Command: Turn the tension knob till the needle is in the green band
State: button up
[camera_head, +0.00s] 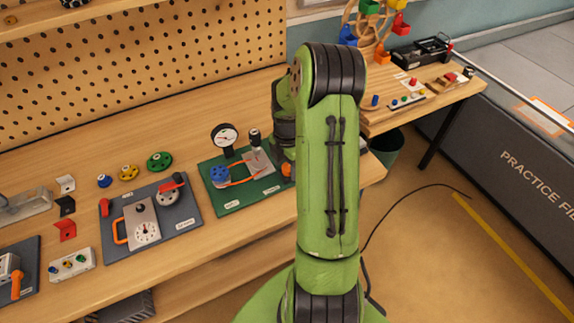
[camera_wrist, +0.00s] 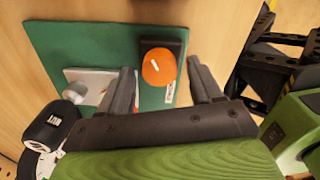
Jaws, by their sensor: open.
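The tension knob (camera_wrist: 158,68) is orange and round with a white pointer line, on a dark block on a green board (camera_wrist: 90,42). In the head view the knob (camera_head: 287,171) shows only in part beside my arm. My gripper (camera_wrist: 160,68) is open, its fingers on either side of the knob in the wrist picture; I see no clear contact. The gauge (camera_head: 225,136) has a round white dial in a black rim and stands at the board's back. Its needle and green band are too small to read.
The board also carries a blue wheel (camera_head: 219,175) with an orange belt. A grey board (camera_head: 180,216) with a dial and red handle lies to the left on the wooden bench (camera_head: 50,160). A dark bin (camera_head: 387,148) stands beyond the bench's right end.

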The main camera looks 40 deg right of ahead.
jog(key=c, duration=1.1)
jog(key=shift+o, duration=0.2)
jog(key=shift+m, duration=0.3)
jog(key=m, duration=0.6)
jog(key=shift+w+b, duration=0.15)
jog(key=shift+b, duration=0.2)
jog(key=m, duration=0.3)
jog(key=shift+d+m, duration=0.1)
jog(key=shift+m, duration=0.3)
jog(key=shift+w+m+b, duration=0.1)
jog(key=shift+m+b, duration=0.2)
jog(key=shift+m, duration=1.7)
jog(key=o, duration=1.1)
jog(key=shift+c, duration=0.2)
